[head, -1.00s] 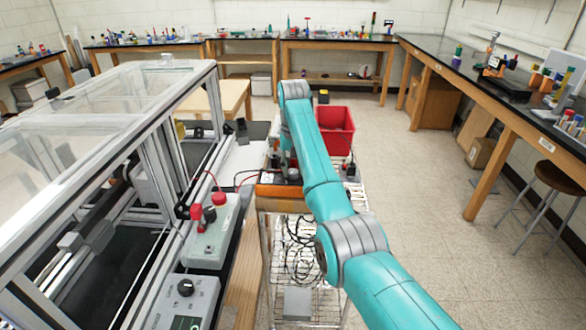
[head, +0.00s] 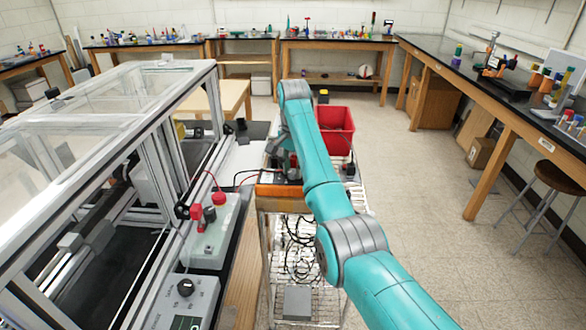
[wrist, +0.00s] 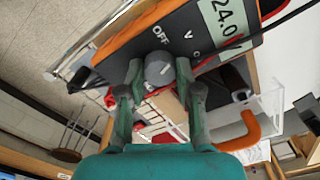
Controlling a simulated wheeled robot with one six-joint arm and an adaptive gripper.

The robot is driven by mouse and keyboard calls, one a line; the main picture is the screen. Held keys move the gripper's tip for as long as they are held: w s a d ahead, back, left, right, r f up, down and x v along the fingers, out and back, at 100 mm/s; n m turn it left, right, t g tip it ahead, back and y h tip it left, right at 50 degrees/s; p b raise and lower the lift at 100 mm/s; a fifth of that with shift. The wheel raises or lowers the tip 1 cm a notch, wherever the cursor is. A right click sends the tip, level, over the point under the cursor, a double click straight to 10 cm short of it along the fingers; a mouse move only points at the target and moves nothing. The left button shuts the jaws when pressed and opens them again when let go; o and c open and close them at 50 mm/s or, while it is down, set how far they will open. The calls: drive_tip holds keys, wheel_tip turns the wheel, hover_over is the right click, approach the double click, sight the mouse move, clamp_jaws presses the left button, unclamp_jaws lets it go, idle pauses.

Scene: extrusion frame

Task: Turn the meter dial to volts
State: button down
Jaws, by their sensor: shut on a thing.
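The meter (wrist: 205,40) has an orange and dark case and fills the top of the wrist view. Its grey round dial (wrist: 159,68) sits between the two fingers of my gripper (wrist: 160,80), which is shut on it. A pale mark shows on the dial, but I cannot tell exactly which label it points at. The labels OFF and V are printed beside the dial. The display (wrist: 228,20) reads 24.0, partly cut off by the frame edge. In the head view the meter's orange case (head: 279,191) shows on the cart, partly hidden behind my arm.
A red bin (head: 336,130) stands on the cart behind my arm. A grey-green box with red knobs (head: 211,235) and a box with a black knob (head: 185,300) are at the left, beside the extrusion frame (head: 135,105). Leads run near the meter.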

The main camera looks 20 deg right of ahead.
drive_tip(key=shift+m, duration=1.9)
drive_tip(key=c, duration=0.8)
unclamp_jaws()
drive_tip(key=shift+o, duration=0.2)
